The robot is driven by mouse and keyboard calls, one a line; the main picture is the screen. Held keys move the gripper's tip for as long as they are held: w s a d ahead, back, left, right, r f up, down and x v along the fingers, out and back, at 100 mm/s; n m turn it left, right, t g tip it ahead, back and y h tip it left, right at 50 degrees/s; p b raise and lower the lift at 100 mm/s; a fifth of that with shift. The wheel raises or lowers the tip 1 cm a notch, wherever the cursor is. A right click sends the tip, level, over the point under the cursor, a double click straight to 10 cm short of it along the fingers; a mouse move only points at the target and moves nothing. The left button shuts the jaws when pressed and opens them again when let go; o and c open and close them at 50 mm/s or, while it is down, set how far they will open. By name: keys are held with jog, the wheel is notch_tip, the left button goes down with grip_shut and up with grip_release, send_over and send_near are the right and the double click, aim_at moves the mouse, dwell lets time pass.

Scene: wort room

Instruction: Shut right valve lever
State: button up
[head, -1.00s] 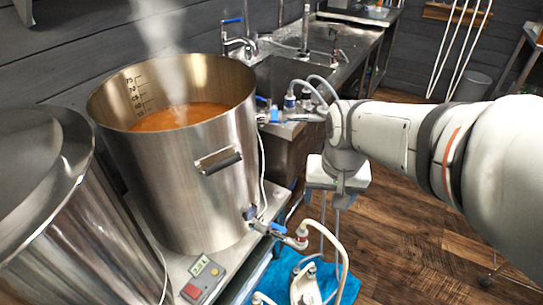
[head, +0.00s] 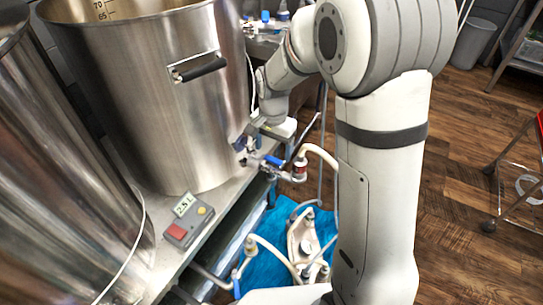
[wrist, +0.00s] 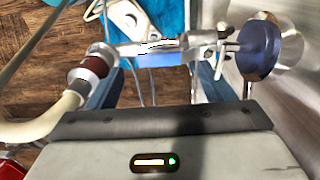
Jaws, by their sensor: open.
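The right kettle (head: 150,100) is a steel pot with a valve (head: 258,160) low on its right side. The valve's blue lever (head: 272,160) lies roughly along the pipe. In the wrist view the pipe crosses the top, and the blue lever (wrist: 160,60) shows along it, partly covered by the pipe. A dark blue round part (wrist: 260,48) sits by the kettle wall. My gripper (head: 268,130) is just above the valve, apart from the lever as far as I can tell. It is open and empty; its fingertips are not clear in either view.
A white hose (head: 322,152) leaves the valve by a red-brown coupling. Below stands a pump (head: 303,235) with hoses on a blue cloth (head: 262,272). The wooden floor (head: 465,150) right is mostly clear.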

aim_at(266, 159)
jog(key=shift+f, duration=1.35)
jog(key=shift+c, duration=0.5)
